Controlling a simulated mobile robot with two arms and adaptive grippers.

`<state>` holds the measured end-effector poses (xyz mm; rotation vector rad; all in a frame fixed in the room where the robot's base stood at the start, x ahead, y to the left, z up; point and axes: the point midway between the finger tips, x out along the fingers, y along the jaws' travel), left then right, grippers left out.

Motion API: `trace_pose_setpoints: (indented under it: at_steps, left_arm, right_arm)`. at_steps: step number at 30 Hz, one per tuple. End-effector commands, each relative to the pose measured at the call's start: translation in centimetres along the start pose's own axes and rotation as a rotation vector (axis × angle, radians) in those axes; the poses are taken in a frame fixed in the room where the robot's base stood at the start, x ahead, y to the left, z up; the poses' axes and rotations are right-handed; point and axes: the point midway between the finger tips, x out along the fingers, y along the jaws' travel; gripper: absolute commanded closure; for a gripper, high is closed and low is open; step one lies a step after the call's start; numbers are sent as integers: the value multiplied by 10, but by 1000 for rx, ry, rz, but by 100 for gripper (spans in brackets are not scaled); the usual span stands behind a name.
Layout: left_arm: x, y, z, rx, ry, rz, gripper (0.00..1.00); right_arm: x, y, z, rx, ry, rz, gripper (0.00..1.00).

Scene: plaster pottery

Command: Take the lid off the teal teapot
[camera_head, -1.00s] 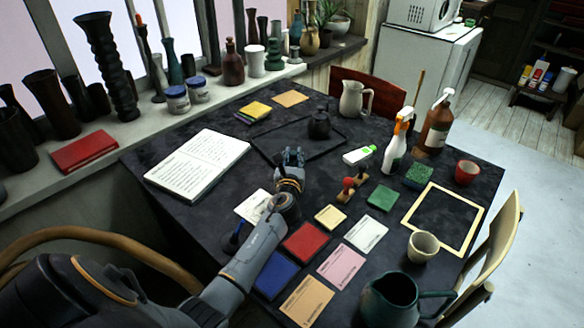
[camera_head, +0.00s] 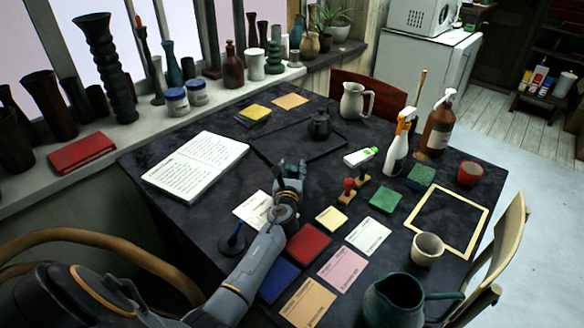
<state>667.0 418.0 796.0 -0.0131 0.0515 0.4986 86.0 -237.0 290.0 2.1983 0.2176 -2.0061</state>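A teal pot (camera_head: 393,300) with a handle or spout pointing right stands at the bottom edge of the view, partly cut off. Its dark mouth looks open, and I see no lid on it. A small dark teapot (camera_head: 319,124), its colour hard to tell, stands farther back on the table. My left gripper (camera_head: 292,164) is over the middle of the table, in front of the small teapot and apart from it. Its fingertips look parted, with nothing between them. My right gripper is not in view.
The dark table (camera_head: 330,190) holds an open book (camera_head: 197,165), coloured cards, stamps (camera_head: 348,190), a white spray bottle (camera_head: 398,148), a brown bottle (camera_head: 436,125), a cream pitcher (camera_head: 354,101), a cup (camera_head: 427,248) and an empty frame (camera_head: 484,228). Chairs stand around it.

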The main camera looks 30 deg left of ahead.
Motion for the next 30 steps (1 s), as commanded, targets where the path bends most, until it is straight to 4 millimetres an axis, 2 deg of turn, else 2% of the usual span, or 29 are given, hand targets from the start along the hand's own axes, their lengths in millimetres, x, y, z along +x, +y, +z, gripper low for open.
trace_pose_setpoints:
  at_steps: [7,12,24,30]
  left_arm:
    - [0,0,0,0,1,0,56]
    - [-3,0,10,0,2,0,56]
    - [-89,0,7,0,1,-1,56]
    - [-115,0,7,0,1,-1,56]
  right_arm:
    - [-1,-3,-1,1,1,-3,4]
    - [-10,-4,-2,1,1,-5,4]
    - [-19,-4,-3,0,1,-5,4]
    - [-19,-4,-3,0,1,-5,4]
